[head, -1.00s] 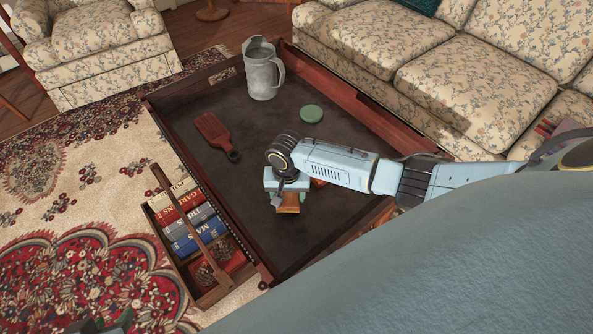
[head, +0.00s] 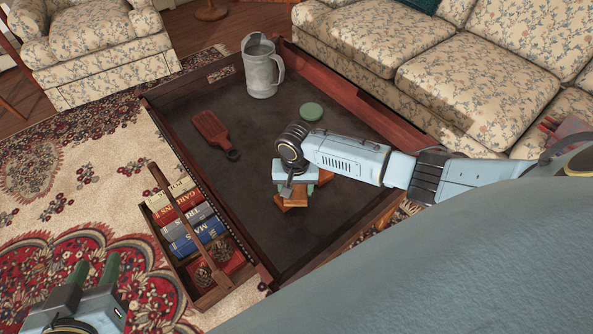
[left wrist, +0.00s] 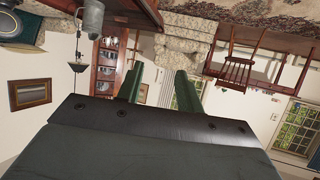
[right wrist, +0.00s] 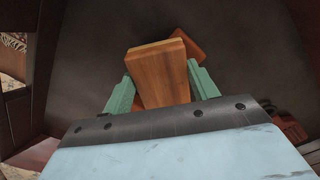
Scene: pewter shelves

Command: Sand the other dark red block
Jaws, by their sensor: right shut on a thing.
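My right gripper (head: 297,188) is over the near part of the dark tray table. It is shut on an orange-brown wooden block (right wrist: 163,75), which sits between its green fingers in the right wrist view. A second brown wooden piece (right wrist: 190,44) shows just behind that block; I cannot tell whether they touch. In the head view the wood (head: 291,201) is partly hidden under the gripper. I cannot pick out a dark red block with certainty. My left gripper (head: 94,272) is open and empty at the lower left, over the rug.
On the tray table (head: 265,150) are a grey metal jug (head: 262,72), a dark red slotted paddle (head: 210,130) and a green disc (head: 311,111). A wooden carrier (head: 160,235) with several books stands at its left. A sofa (head: 450,70) lies behind.

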